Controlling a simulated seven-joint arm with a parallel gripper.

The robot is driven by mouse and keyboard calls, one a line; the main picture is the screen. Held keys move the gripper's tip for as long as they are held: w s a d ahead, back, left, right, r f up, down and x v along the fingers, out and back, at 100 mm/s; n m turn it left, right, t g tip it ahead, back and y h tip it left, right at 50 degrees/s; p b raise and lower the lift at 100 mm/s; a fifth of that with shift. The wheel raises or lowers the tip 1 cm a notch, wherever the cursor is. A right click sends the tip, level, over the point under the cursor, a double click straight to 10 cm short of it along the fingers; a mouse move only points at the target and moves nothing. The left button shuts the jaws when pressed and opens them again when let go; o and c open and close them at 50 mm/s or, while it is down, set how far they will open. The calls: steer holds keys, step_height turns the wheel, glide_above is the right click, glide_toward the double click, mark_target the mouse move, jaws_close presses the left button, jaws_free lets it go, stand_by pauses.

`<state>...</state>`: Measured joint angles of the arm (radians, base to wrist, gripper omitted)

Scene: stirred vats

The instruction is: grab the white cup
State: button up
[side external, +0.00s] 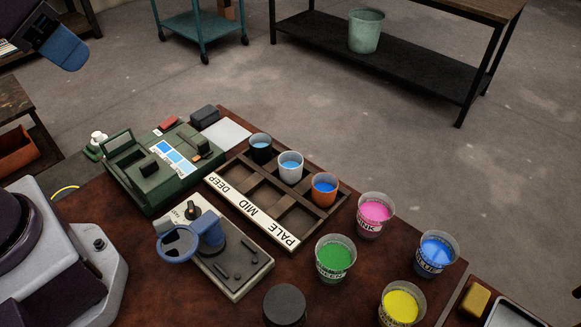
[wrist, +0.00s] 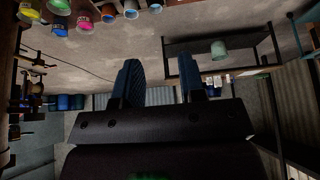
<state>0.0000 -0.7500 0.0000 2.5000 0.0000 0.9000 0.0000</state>
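The white cup (side external: 290,167) stands upright in the wooden divided tray (side external: 251,222), between a black cup (side external: 260,148) and an orange cup (side external: 324,189). It holds blue liquid. In the wrist view the white cup (wrist: 131,9) is small at the top edge, between the orange and black cups. My gripper (wrist: 160,78) is open, its two blue fingers apart with nothing between them. In the side view only part of my gripper (side external: 66,50) shows at the top left, high up and far from the cup.
Cups of pink (side external: 374,215), green (side external: 335,258), blue (side external: 436,253) and yellow (side external: 401,304) paint stand right of the tray. A green device (side external: 150,165) and a stirrer with a blue ring (side external: 205,245) stand to its left. A dark round object (side external: 284,305) is in front.

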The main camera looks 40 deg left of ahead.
steer(key=o, duration=0.9)
steer(key=shift+c, duration=0.2)
